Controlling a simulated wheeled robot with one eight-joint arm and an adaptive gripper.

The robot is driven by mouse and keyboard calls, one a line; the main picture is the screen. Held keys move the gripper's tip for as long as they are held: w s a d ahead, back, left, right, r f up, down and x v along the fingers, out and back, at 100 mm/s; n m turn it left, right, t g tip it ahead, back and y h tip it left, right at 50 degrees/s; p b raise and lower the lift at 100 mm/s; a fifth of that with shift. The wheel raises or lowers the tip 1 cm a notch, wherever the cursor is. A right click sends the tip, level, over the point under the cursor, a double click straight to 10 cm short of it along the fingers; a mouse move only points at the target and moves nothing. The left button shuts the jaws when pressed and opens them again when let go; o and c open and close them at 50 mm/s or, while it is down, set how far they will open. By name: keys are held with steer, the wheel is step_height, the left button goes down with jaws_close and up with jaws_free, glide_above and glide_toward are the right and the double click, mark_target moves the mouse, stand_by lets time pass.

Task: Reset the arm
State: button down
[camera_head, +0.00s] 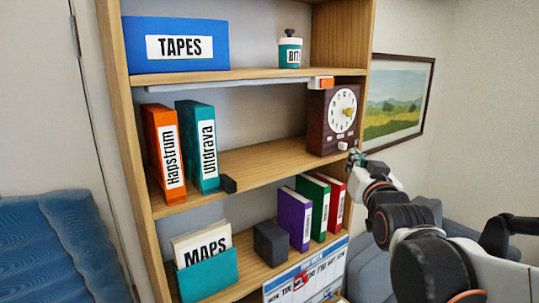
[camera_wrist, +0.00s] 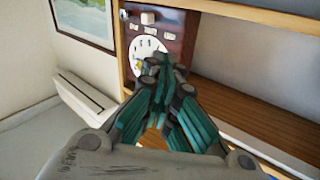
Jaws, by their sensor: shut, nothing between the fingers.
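My gripper (camera_head: 355,157) is at the right side of the shelf unit in the head view, just below and beside the dark brown dial box (camera_head: 332,119). In the wrist view my gripper (camera_wrist: 163,62) has its teal fingers brought together at the tips, with nothing between them. The dial box (camera_wrist: 158,32) is behind the fingertips there, its white dial partly covered by them. I cannot tell whether the fingertips touch the box. My arm reaches in from the lower right of the head view.
Above are a blue TAPES box (camera_head: 177,45) and a jar (camera_head: 290,50). Below are a MAPS holder (camera_head: 207,277), a dark box (camera_head: 271,243) and several binders. A framed picture (camera_head: 396,104) hangs right.

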steer(key=s+f+g+b, duration=0.3)
steer(key=s+f+b, duration=0.3)
steer(key=f, duration=0.7)
steer(key=s+f+n+g+b, duration=0.1)
steer(key=s+f+g+b, duration=0.3)
steer(key=s+f, duration=0.6)
steer(key=s+f+g+b, duration=0.4)
steer(key=s+f+b, duration=0.4)
steer(key=f, duration=1)
steer(key=shift+s+a+n+b, duration=0.3)
steer(key=shift+s+n+b, duration=0.05)
steer(key=shift+s+n, duration=0.1)
